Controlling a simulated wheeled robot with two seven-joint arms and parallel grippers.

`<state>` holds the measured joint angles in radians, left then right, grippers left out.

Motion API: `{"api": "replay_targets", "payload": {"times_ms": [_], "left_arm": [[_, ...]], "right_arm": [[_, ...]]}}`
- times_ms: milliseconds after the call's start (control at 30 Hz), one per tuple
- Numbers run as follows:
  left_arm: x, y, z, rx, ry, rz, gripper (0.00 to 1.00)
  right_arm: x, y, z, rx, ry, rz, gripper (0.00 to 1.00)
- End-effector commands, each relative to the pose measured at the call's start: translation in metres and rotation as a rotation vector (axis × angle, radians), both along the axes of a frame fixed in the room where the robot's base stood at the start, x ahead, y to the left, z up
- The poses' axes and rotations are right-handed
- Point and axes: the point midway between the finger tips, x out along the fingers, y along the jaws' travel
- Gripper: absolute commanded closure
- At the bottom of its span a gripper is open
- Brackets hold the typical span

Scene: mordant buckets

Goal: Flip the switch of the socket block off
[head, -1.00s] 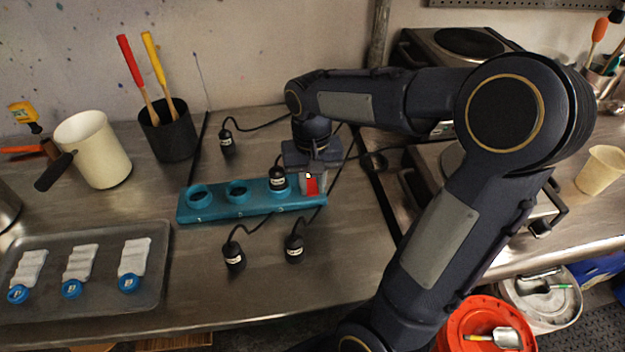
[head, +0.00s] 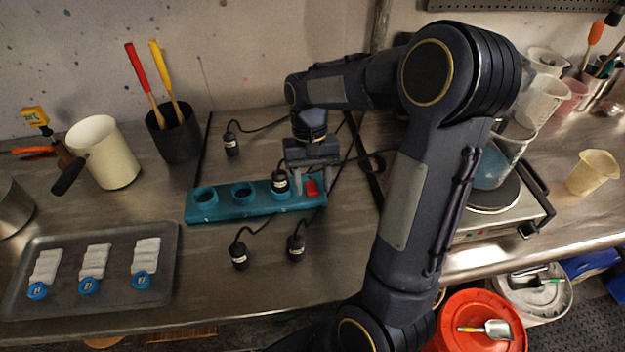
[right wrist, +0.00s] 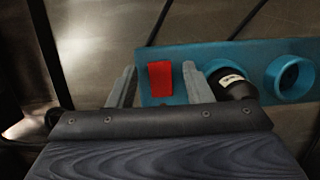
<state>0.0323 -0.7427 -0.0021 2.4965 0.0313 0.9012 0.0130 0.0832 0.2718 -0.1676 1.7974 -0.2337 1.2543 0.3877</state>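The teal socket block (head: 262,203) lies on the metal bench, with two empty round sockets and a black plug (head: 280,183) in the third. Its red rocker switch (head: 312,187) is at the right end, and it also shows in the right wrist view (right wrist: 160,80). My right gripper (head: 312,182) points down over this end. In the right wrist view its two fingers (right wrist: 159,86) are apart, one on each side of the switch, and the right finger is close to the plug. I cannot tell whether they touch the block. My left gripper is not in view.
Two loose black plugs (head: 240,254) (head: 296,247) lie in front of the block, and another (head: 231,144) lies behind. Black cables run behind the block. A metal tray (head: 60,243) is at the left, and a hot plate (head: 500,215) is at the right.

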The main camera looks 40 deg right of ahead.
Motion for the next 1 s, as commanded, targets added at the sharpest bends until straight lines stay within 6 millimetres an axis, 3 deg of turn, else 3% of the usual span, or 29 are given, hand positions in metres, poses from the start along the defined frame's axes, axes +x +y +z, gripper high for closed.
{"api": "replay_targets", "payload": {"times_ms": [233,633,1000], "left_arm": [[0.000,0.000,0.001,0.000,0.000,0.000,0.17],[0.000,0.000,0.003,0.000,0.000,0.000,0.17],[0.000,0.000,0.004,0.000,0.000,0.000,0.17]], "right_arm": [[0.002,-0.001,0.009,-0.001,-0.002,0.000,0.55],[0.016,-0.009,0.068,-0.001,-0.003,0.000,0.55],[0.018,-0.010,0.076,0.000,0.000,0.000,0.55]]}}
